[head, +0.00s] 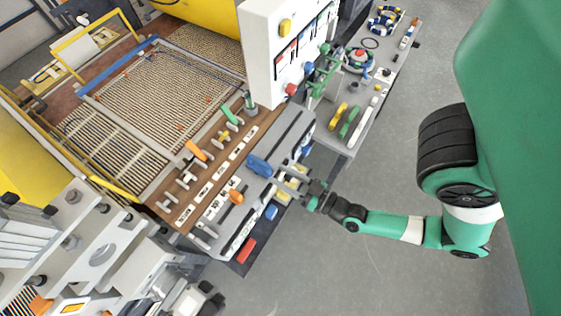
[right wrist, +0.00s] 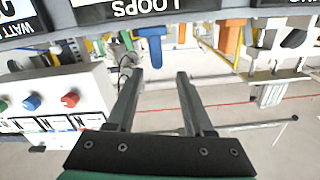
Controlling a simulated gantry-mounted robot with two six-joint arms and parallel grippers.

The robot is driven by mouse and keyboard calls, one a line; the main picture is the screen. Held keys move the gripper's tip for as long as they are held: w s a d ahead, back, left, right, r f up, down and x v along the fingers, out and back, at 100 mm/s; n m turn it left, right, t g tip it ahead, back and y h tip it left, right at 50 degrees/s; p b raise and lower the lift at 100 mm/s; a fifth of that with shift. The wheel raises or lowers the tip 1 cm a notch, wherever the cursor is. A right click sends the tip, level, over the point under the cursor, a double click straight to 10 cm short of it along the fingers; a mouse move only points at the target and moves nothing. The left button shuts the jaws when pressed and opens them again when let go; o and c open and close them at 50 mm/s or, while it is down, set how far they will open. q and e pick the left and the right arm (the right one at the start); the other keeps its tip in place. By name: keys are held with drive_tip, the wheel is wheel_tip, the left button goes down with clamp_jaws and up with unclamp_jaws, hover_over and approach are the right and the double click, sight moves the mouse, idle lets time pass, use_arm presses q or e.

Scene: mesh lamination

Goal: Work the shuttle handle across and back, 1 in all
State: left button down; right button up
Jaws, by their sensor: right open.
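My right gripper (head: 290,181) is at the front edge of the long console, next to a blue handle (head: 259,165) on its sloping top. In the right wrist view the gripper (right wrist: 157,74) is open, with nothing between its fingers. A blue handle (right wrist: 155,40) stands beyond the fingertips, apart from them. An orange handle (right wrist: 230,36) is to its right there. Orange (head: 197,151) and green (head: 230,116) levers stand along the brown strip behind the console. No label I can read marks the shuttle handle, so I cannot tell which one it is. My left gripper is not seen.
A white control cabinet (head: 262,45) rises behind the console. A side bench (head: 372,98) with yellow and green handles stands to the right. The mesh bed (head: 165,95) lies behind the levers. Grey floor (head: 330,270) in front is clear.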

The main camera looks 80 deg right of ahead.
sight(253, 158)
drive_tip(key=shift+r, duration=0.1)
drive_tip(key=shift+s+d+p, duration=0.15)
drive_tip(key=shift+p, duration=0.9)
drive_tip(key=shift+b+x, duration=0.65)
drive_tip(key=shift+x, duration=0.25)
drive_tip(key=x, duration=0.9)
drive_tip(key=shift+w+d+b, duration=0.25)
drive_tip(key=shift+w+b, duration=0.1)
drive_tip(key=shift+b, duration=0.05)
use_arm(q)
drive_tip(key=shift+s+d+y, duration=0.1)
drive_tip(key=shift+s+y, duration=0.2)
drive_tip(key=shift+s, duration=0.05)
use_arm(e)
clamp_jaws()
